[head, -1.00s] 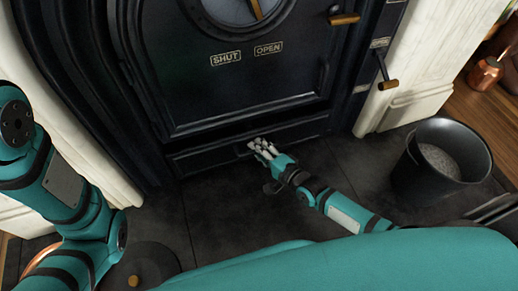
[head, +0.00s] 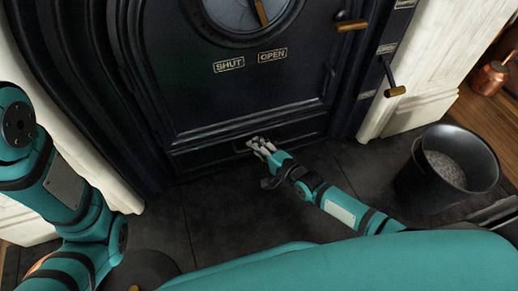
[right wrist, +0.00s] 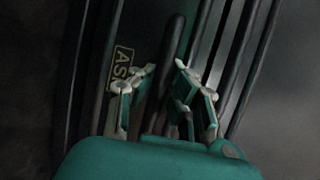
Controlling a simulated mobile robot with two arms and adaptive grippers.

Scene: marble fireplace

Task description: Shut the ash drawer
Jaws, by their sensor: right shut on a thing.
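The ash drawer (head: 208,157) is a low dark panel under the stove door in the head view. Its front looks nearly flush with the stove, with only a thin dark line above it. My right gripper (head: 259,145) is at the middle of the drawer front, shut on the drawer handle. In the right wrist view the dark handle bar (right wrist: 173,45) runs between the fingers of my right gripper (right wrist: 166,80), beside a partly hidden label reading "AS" (right wrist: 121,70). My left arm shows at the left, but its gripper is out of view.
The big stove door (head: 235,95) above the drawer is shut. A bucket of ash (head: 447,170) stands on the dark hearth at the right. A lever with a wooden knob (head: 394,91) sticks out at the right. The hearth before the drawer is bare.

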